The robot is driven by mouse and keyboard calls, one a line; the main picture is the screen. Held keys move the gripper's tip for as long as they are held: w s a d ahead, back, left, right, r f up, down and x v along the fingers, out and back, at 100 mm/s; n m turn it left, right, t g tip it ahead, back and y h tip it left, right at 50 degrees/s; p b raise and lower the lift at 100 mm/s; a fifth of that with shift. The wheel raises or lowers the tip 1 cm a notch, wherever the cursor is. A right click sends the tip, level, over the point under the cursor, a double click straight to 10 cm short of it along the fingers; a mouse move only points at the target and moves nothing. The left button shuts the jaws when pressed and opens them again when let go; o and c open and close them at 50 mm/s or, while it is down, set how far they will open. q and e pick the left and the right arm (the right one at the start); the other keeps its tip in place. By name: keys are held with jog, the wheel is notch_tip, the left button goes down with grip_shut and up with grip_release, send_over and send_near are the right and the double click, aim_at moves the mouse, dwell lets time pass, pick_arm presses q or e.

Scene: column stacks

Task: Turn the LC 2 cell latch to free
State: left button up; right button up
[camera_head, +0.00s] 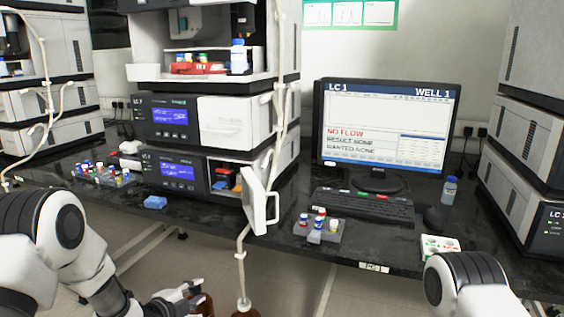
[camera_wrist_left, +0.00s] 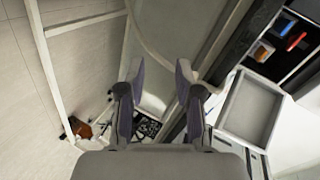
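No cell latch can be made out in either view. A white instrument stack (camera_head: 530,150) at the right edge carries an "LC" label that the frame cuts off, and its lower right part is out of view. My left gripper (camera_head: 188,293) is low in front of the bench, below its front edge. In the left wrist view its two fingers (camera_wrist_left: 156,80) stand apart with nothing between them. My right arm shows at the bottom right, but its gripper is out of view.
A monitor (camera_head: 385,125), keyboard (camera_head: 362,205), vial rack (camera_head: 318,230) and small bottle (camera_head: 449,190) stand on the dark bench. Brown bottles sit below.

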pick_arm(q)
jog(key=s+f+n+g+y, duration=0.1)
jog(key=s+f+n+g, duration=0.2)
jog(key=s+f, duration=0.8)
jog(key=s+f+n+g+y, duration=0.1)
jog(key=s+f+n+g, duration=0.2)
jog(key=s, duration=0.4)
jog(key=s+a+f+n+g+y, duration=0.1)
jog(key=s+f+n+g, duration=0.2)
jog(key=s, duration=0.5)
jog(key=s+f+n+g+y, duration=0.1)
jog(key=s+f+n, duration=0.1)
jog(key=s+f, duration=0.4)
jog(key=s+a+r+n+g+y, duration=0.1)
jog(key=s+a+r+n+g, duration=0.15)
jog(key=s+n, duration=0.65)
notch_tip(320, 180, up, 19)
jog(key=s+p, duration=0.1)
jog(key=p, duration=1.8)
jog(key=shift+d+p, duration=0.15)
jog(key=shift+p, duration=0.15)
